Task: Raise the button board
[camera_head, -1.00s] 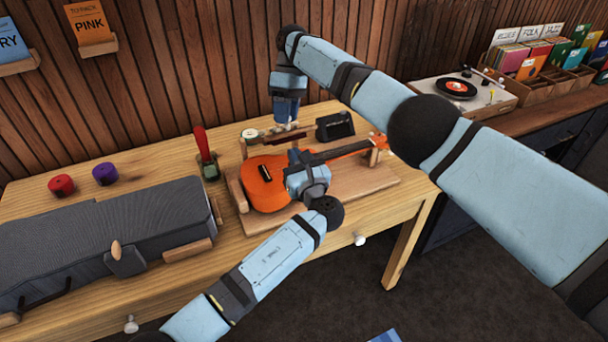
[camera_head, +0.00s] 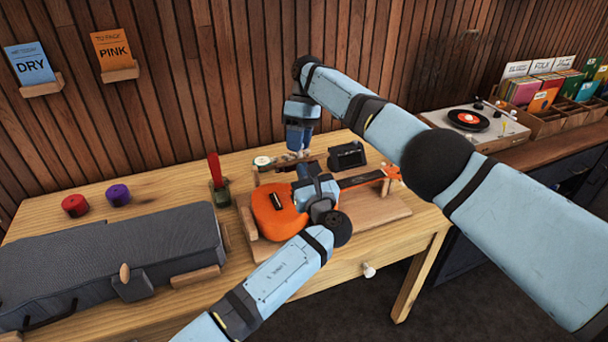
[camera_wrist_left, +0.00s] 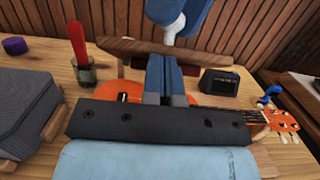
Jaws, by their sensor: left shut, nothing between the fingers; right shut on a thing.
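A narrow brown wooden strip, which I take to be the button board (camera_wrist_left: 130,47), shows upright or tilted behind the ukulele in the left wrist view. It also shows in the head view (camera_head: 277,166). My right gripper (camera_head: 302,156) reaches down from above and is shut on it; the grip itself is small and partly hidden. The orange ukulele (camera_head: 272,216) lies in a wooden cradle (camera_head: 385,213), its neck to the right. My left gripper (camera_wrist_left: 163,92) is shut and empty over the ukulele's body, just in front of the strip.
A dark little box (camera_head: 347,156) stands behind the neck. A red-handled tool in a green glass (camera_head: 219,184) stands left of the cradle. A grey case (camera_head: 110,255) fills the table's front left, with red (camera_head: 75,205) and purple (camera_head: 118,194) rolls behind. A record player (camera_head: 470,122) is on the right.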

